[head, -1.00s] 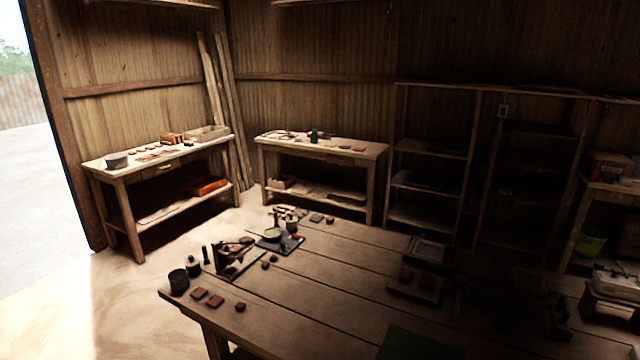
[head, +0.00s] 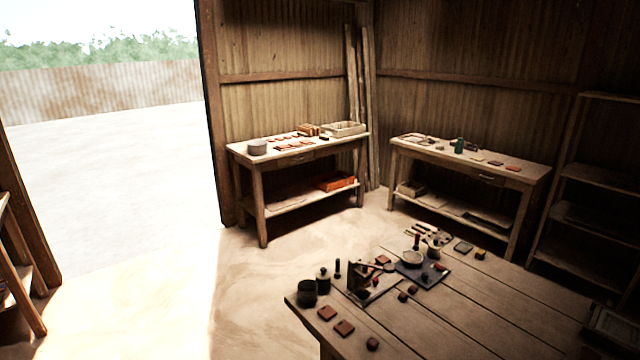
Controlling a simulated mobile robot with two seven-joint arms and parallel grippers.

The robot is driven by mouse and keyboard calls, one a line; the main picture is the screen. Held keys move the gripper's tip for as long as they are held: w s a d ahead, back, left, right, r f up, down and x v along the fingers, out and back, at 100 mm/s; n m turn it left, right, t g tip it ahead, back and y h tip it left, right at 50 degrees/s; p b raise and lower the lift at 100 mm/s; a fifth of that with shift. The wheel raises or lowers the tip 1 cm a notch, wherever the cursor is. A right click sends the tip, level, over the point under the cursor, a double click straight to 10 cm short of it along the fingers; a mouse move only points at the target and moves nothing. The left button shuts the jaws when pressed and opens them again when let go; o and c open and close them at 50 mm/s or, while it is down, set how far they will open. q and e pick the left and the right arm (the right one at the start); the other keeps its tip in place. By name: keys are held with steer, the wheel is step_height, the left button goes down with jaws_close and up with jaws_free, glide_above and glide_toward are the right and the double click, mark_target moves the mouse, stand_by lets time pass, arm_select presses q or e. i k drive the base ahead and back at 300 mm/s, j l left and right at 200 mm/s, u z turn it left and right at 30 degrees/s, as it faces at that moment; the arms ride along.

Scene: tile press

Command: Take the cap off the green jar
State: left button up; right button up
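A small green jar (head: 459,146) stands upright on the back right side table (head: 520,181), among small tiles and other items. It is too small to make out its cap clearly. Neither of my grippers shows in the head view.
A large plank work table (head: 470,318) with a press (head: 362,282), dark pots and small tiles fills the lower right. Another side table (head: 240,151) stands at the back left. Bare floor (head: 255,290) lies left of the work table, beside a wide doorway. Shelves (head: 600,176) stand at right.

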mark_target(459, 146)
steer(key=i+j+u, duration=0.35)
steer(key=i+u, duration=0.75)
steer(key=i+z, duration=0.1)
steer(key=i, duration=0.45)
steer(key=i+j+z, duration=0.1)
steer(key=i, duration=0.4)
steer(key=i+j+z, duration=0.15)
steer(key=i, duration=0.35)
steer(key=i+l+z, duration=0.1)
steer(key=i+z, duration=0.75)
steer(key=i+j+z, duration=0.1)
steer(key=i+z, duration=0.15)
steer(key=z, duration=0.2)
steer(key=i+l+z, duration=0.15)
steer(key=i+z, duration=1)
steer(key=i+j+z, duration=0.15)
steer(key=i, duration=3.1)
steer(key=i+l, duration=0.05)
